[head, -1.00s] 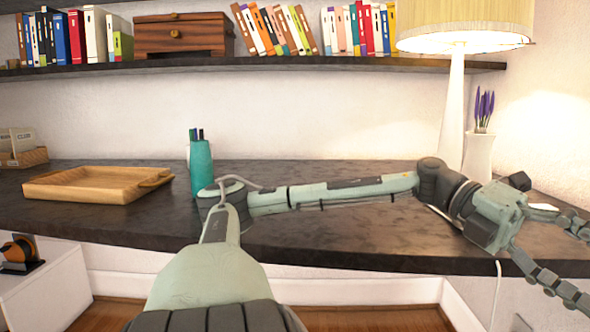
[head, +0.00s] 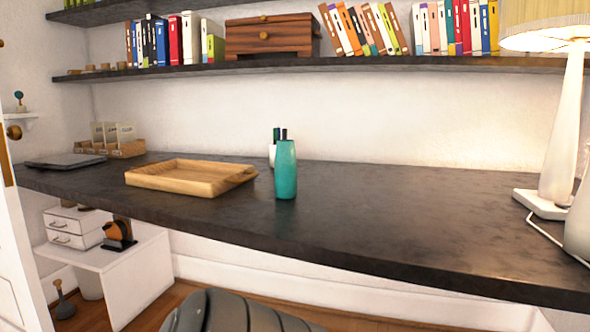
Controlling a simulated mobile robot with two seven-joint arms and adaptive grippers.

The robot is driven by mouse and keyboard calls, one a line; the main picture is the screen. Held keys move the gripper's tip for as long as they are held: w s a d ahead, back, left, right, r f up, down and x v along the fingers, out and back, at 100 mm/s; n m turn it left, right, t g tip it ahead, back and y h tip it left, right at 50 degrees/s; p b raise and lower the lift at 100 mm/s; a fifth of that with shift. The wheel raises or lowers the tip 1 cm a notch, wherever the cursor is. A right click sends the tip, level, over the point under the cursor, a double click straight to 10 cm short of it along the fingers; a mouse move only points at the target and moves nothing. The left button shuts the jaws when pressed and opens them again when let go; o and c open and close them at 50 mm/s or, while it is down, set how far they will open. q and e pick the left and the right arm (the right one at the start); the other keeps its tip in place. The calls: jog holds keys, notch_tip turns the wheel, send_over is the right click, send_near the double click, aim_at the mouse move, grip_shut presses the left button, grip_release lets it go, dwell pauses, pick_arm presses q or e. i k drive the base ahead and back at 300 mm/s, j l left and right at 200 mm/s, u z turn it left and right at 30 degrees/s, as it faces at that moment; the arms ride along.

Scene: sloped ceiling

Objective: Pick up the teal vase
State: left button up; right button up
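The teal vase (head: 286,172) stands upright on the dark desk (head: 400,222), just right of the wooden tray and apart from it. A white cup (head: 272,154) with dark pens stands partly hidden behind the vase. Neither of my grippers shows in the head view now.
A wooden tray (head: 192,179) lies left of the vase. A white lamp (head: 563,125) stands at the right. A shelf (head: 330,63) with books and a wooden box (head: 271,36) runs above. The desk between vase and lamp is clear.

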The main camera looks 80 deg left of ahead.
aim_at(286, 161)
jog(key=u, duration=0.45)
jog(key=j+u, duration=0.1)
jog(key=u, duration=0.3)
jog(key=i+u, duration=0.1)
jog(key=u, duration=0.8)
jog(key=i+u, duration=0.15)
jog(key=u, duration=0.7)
jog(key=i+j, duration=0.1)
jog(key=j, duration=0.4)
jog(key=i+j+z, duration=0.25)
jog(key=j, duration=0.2)
jog(key=j+z, duration=0.25)
jog(key=j, duration=0.2)
